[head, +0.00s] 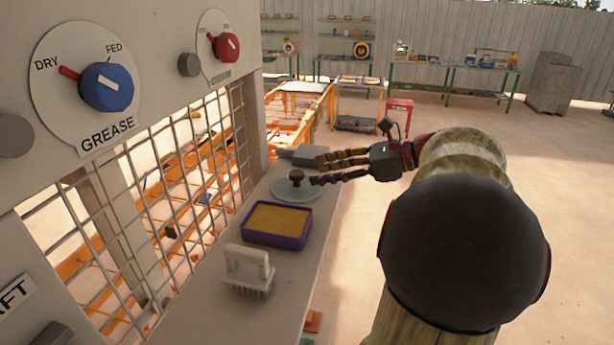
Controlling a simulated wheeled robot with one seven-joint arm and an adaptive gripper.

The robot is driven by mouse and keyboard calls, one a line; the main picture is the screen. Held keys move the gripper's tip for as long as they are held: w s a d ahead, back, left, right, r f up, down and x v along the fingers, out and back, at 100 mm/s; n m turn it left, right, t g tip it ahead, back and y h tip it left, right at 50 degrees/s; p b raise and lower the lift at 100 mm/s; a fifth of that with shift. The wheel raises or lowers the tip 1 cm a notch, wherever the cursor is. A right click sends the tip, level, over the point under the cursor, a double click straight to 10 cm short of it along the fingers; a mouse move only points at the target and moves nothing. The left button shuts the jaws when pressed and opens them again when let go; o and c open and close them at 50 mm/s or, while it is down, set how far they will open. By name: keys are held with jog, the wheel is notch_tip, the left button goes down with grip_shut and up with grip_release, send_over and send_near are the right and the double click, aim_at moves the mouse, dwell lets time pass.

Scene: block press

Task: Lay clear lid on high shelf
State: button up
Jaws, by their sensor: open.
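The clear lid (284,194) is a round, see-through disc with a dark knob (297,177) on top. It lies on the narrow grey counter (285,285), towards its far end. My gripper (314,171) reaches in from the right with its fingers apart and empty. The fingertips are close to the right of the knob; I cannot tell whether they touch it. No shelf in view can be made out for certain as the high shelf.
A purple tray (276,239) of yellow-brown material and a white-handled brush (248,268) stand nearer on the counter. A grey flat item (300,156) lies behind the lid. A wire mesh (185,190) and a panel with a blue knob (106,87) border the left. Open floor lies right.

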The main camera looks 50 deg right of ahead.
jog(key=v, duration=0.5)
jog(key=shift+s+d+r, duration=0.15)
jog(key=shift+s, duration=0.15)
dwell(0.4)
